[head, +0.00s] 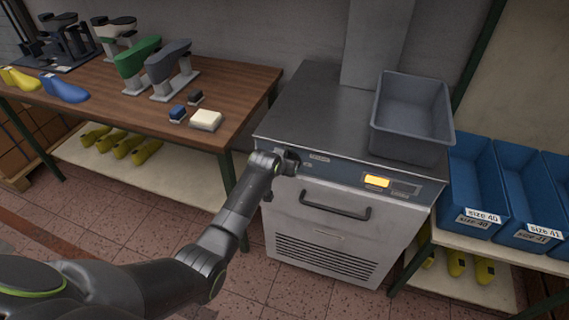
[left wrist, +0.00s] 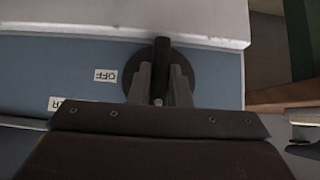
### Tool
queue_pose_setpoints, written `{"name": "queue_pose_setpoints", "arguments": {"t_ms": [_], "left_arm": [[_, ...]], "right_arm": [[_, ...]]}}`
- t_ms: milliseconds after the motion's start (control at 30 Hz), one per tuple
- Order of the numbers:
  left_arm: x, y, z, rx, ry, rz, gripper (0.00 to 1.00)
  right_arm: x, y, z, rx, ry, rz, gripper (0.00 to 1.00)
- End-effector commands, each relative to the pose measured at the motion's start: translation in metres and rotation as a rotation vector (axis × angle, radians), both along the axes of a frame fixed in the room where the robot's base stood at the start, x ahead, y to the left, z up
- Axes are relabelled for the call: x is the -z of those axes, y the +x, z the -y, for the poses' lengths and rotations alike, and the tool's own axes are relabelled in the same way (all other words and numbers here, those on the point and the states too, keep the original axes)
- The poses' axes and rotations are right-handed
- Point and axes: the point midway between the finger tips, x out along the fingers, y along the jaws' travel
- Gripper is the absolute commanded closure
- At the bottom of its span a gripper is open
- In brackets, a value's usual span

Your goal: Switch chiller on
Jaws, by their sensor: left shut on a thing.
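The chiller (head: 340,242) is a grey metal cabinet with a blue-grey control strip, a lit amber display (head: 376,181) and a dark door handle (head: 335,205). My left gripper (head: 287,162) is at the left end of the strip and hides most of the knob in the head view. In the left wrist view, the round dark knob (left wrist: 185,62) has a raised bar (left wrist: 160,60), and the gripper (left wrist: 159,92) is shut on that bar. An upside-down OFF label (left wrist: 105,76) is left of the knob. Another label (left wrist: 66,104) is partly hidden. My right gripper is out of view.
A grey bin (head: 410,140) stands on the chiller's top right. Blue size bins (head: 475,165) are on a shelf at right. A wooden table (head: 235,85) at left holds lasts, brushes and a pale block (head: 206,120). The tiled floor in front is clear.

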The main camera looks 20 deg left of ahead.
Motion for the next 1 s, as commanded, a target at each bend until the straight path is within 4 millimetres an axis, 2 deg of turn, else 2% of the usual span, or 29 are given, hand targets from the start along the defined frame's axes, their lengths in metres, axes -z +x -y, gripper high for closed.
{"name": "queue_pose_setpoints", "arguments": {"t_ms": [267,300,467,800,1000], "left_arm": [[0.002,-0.001,0.0,-0.001,-0.004,-0.003,1.0],[0.002,-0.001,0.0,-0.001,-0.004,-0.003,0.81],[0.001,-0.001,0.0,-0.001,-0.003,-0.003,0.61],[-0.001,-0.001,0.0,-0.001,-0.002,0.0,0.61],[-0.012,-0.011,0.0,0.0,-0.003,0.002,0.61]], "right_arm": [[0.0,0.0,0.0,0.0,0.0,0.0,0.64],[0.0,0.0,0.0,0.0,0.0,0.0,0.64],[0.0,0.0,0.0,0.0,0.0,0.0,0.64],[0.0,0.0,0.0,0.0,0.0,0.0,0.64],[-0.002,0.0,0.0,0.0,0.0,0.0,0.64]]}}
